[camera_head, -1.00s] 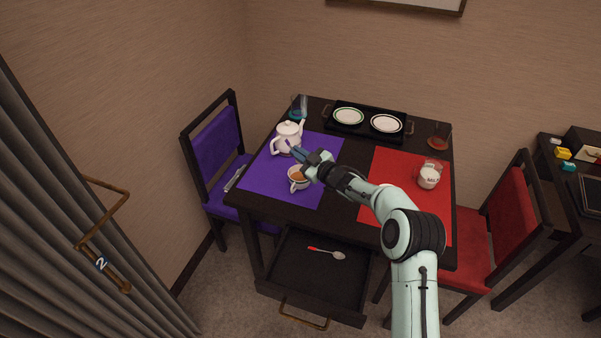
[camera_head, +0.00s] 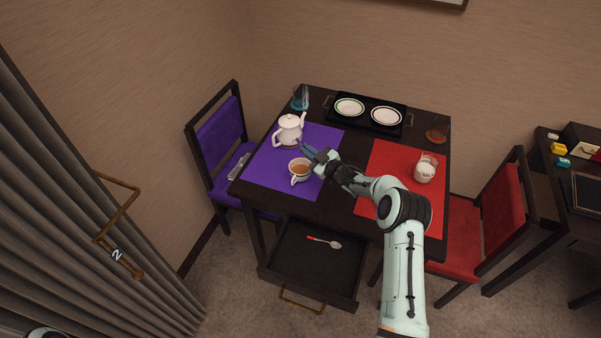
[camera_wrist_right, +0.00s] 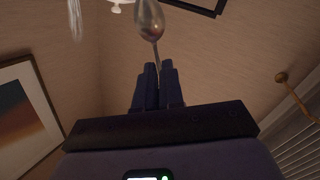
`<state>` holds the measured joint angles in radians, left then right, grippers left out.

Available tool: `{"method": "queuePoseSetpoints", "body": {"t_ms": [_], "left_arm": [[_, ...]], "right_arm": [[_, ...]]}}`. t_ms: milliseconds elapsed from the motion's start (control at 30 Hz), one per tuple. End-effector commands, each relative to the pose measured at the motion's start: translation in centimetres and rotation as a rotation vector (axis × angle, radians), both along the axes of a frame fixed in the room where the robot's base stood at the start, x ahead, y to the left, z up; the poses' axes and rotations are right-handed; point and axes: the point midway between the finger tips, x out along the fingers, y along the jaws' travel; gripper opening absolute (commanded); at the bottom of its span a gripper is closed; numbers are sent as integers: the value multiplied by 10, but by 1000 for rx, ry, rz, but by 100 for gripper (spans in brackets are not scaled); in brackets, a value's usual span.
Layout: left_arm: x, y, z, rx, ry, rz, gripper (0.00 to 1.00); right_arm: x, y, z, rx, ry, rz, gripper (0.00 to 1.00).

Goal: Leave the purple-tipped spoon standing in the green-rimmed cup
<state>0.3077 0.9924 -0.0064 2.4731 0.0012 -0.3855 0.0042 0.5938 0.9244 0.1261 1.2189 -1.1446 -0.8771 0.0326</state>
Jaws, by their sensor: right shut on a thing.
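A white cup (camera_head: 299,171) with brown liquid stands on the purple mat (camera_head: 264,178) in the head view; its rim colour is too small to tell. My right gripper (camera_head: 306,149) is above the mat, just behind and right of the cup in the picture. In the right wrist view, my gripper (camera_wrist_right: 157,72) is shut on a spoon (camera_wrist_right: 149,20). Its metal bowl sticks out beyond the fingers and hangs down, clear of any cup there. The grip hides any coloured tip. My left gripper is not in view.
A white teapot (camera_head: 289,130) stands behind the cup. A black tray (camera_head: 367,117) with two plates is at the back. A jug of white liquid (camera_head: 425,170) is on the red mat (camera_head: 386,205). A red-tipped spoon (camera_head: 324,242) lies in the open drawer (camera_head: 290,262).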

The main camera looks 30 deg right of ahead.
Motion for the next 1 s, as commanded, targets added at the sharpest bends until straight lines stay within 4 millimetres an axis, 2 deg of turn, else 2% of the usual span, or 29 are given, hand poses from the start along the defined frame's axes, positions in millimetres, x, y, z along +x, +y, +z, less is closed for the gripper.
{"method": "queuePoseSetpoints", "body": {"t_ms": [133, 400, 500, 833, 1000], "left_arm": [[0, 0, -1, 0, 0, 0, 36], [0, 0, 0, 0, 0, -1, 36], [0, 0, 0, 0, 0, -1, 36], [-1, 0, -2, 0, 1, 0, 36], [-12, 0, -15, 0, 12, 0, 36]], "right_arm": [[0, 0, -7, -1, -1, 0, 0], [0, 0, -7, -1, -2, 0, 0], [0, 0, -7, -1, -2, 0, 37], [-2, -1, -7, -1, 0, 0, 37], [-21, -6, -10, -3, 2, -1, 37]]}}
